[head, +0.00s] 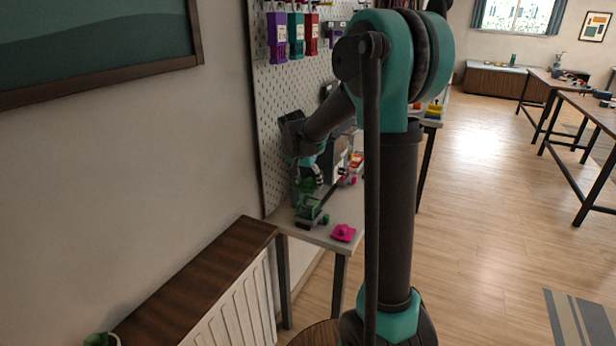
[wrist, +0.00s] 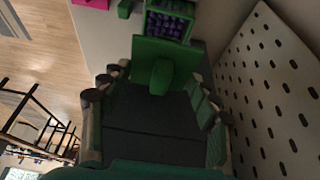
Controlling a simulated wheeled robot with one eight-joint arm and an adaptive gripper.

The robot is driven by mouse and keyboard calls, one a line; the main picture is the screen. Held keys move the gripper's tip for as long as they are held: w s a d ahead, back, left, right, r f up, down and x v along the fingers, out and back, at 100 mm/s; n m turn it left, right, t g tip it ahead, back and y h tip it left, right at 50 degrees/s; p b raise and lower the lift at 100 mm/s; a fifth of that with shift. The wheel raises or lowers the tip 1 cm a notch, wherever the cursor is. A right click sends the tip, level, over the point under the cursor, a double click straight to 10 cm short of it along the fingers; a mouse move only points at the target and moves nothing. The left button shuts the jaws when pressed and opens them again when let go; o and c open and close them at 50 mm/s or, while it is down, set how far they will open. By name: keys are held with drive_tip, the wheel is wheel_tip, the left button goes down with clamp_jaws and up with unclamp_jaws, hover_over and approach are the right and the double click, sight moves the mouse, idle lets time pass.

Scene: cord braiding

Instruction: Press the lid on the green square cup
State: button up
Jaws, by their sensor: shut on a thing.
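The green square cup (wrist: 194,29) stands at the top of the wrist view, with purple pieces inside and its top uncovered. In the head view it is small on the bench (head: 308,208). My gripper (wrist: 158,88) is shut on the green lid (wrist: 152,49), a square plate with a raised knob (wrist: 160,78). The lid is in front of the cup in the wrist view and overlaps its near edge; I cannot tell the height between them. In the head view my gripper (head: 308,172) is above the bench by the pegboard, with green under it.
A magenta lid-like piece (head: 343,233) lies near the bench's front corner. Another small green piece (wrist: 125,9) is beside the cup. The pegboard (wrist: 270,95) rises close on the right in the wrist view. Pink and coloured items (head: 350,172) stand farther along the bench.

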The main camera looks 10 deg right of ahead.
drive_tip(key=shift+f, duration=2.15)
drive_tip(key=shift+o, duration=1.1)
drive_tip(key=c, duration=0.5)
drive_tip(key=shift+f, duration=0.9)
drive_tip(key=o, duration=1.3)
drive_tip(key=shift+o, duration=0.3)
